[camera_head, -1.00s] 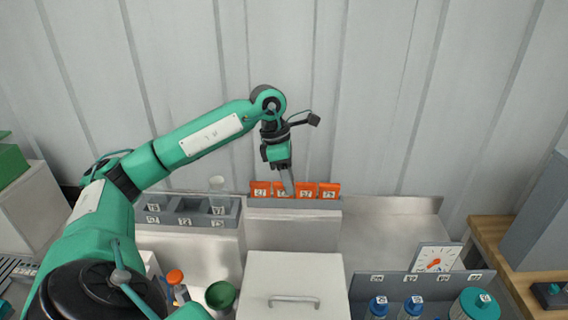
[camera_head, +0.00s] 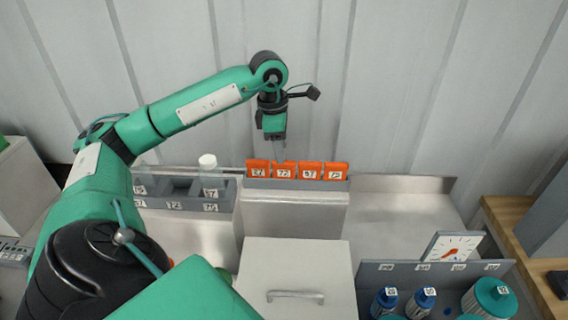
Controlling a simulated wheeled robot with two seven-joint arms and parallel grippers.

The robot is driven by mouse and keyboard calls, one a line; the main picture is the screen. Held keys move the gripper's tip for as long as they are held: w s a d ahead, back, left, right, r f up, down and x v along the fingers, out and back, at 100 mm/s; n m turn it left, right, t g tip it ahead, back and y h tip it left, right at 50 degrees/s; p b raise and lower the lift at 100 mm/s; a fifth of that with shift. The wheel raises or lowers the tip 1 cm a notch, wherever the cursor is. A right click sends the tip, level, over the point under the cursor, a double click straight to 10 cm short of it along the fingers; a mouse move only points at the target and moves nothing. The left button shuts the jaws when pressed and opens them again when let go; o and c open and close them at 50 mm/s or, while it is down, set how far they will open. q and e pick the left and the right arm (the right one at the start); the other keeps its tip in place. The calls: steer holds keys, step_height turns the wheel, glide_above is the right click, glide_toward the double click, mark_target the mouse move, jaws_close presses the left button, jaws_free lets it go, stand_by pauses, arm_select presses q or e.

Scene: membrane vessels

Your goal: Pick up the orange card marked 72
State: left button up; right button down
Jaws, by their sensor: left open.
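Several orange cards stand in a row in a grey holder (camera_head: 295,184) at the back of the bench. The orange card marked 72 (camera_head: 284,173) looks to be the second from the left, between the leftmost orange card (camera_head: 258,168) and the third orange card (camera_head: 310,171). The small print is hard to read. My left gripper (camera_head: 280,158) points down with its fingertips at the top edge of that second card. It is open; I cannot tell whether the fingers touch the card. My right gripper is not in view.
A grey rack (camera_head: 182,208) with a white-capped bottle (camera_head: 210,177) stands left of the cards. A white box with a handle (camera_head: 296,270) is in front. Blue-capped bottles (camera_head: 424,298), a teal jar (camera_head: 489,297) and a dial panel (camera_head: 452,247) are at right. Bare steel lies right of the cards.

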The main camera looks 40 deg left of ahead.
mark_target(284, 174)
arm_select(q)
steer(key=shift+w+f, duration=0.1)
steer(key=shift+f, duration=0.55)
steer(key=f, duration=0.1)
steer(key=f+b, duration=0.1)
steer(key=f, duration=0.1)
steer(key=w+f+b, duration=0.1)
steer(key=shift+d+f, duration=0.15)
steer(key=shift+f, duration=0.25)
steer(key=shift+s+r, duration=0.1)
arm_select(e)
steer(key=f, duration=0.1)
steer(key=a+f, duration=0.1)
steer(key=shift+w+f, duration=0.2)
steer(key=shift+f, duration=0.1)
arm_select(q)
jaws_close()
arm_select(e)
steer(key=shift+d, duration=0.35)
